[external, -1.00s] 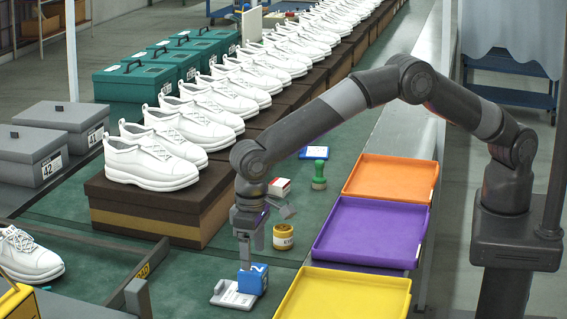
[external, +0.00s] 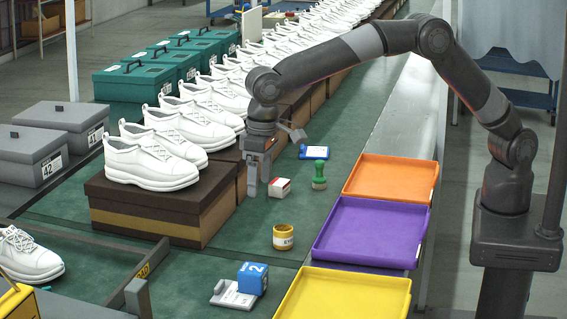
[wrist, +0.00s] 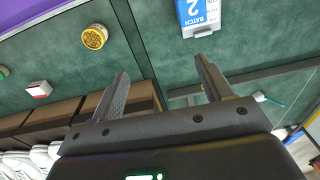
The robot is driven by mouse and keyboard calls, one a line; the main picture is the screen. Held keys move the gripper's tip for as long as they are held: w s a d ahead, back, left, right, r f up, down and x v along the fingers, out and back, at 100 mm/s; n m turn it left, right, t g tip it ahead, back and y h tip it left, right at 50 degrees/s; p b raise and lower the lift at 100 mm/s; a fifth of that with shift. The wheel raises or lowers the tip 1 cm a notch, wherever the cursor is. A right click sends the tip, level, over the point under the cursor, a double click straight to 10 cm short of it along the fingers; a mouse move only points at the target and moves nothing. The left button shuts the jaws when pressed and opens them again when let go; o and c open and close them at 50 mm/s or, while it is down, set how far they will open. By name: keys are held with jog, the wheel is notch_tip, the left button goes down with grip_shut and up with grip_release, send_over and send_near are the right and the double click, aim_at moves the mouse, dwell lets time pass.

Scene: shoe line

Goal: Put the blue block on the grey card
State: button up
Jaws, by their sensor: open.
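The blue block (external: 253,278), with a white 2 on one side, stands upright at the right end of the grey card (external: 231,296). The card lies flat on the green surface and has a white panel. From this angle I cannot tell whether the block rests on the card or just against it. The blue block also shows in the wrist view (wrist: 197,10), cut by the top edge. My gripper (external: 258,190) is open and empty, well behind and above the block, beside the shoe boxes. Its two fingers show apart in the wrist view (wrist: 162,74).
A yellow jar (external: 283,238), a red-and-white box (external: 279,188) and a green stamp (external: 319,172) stand on the surface. Orange (external: 390,178), purple (external: 370,232) and yellow (external: 345,296) trays line the right. White shoes on brown boxes (external: 150,207) stand at the left.

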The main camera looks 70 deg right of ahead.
jog(key=s+d+r+t, duration=0.1)
jog(key=s+d+r, duration=0.35)
jog(key=d, duration=0.35)
jog(key=s+d+r+t, duration=0.1)
jog(key=s+d+r, duration=0.2)
jog(key=d+r, duration=0.45)
jog(key=s+d+r, duration=0.4)
jog(key=d, duration=0.6)
jog(key=s+d+f+t, duration=0.1)
jog(key=s+d+f, duration=0.1)
jog(key=s+d, duration=0.5)
jog(key=s+d+f+t, duration=0.2)
jog(key=s+d, duration=0.5)
jog(key=s, duration=0.8)
jog(key=shift+s+d, duration=0.2)
jog(key=shift+d, duration=0.05)
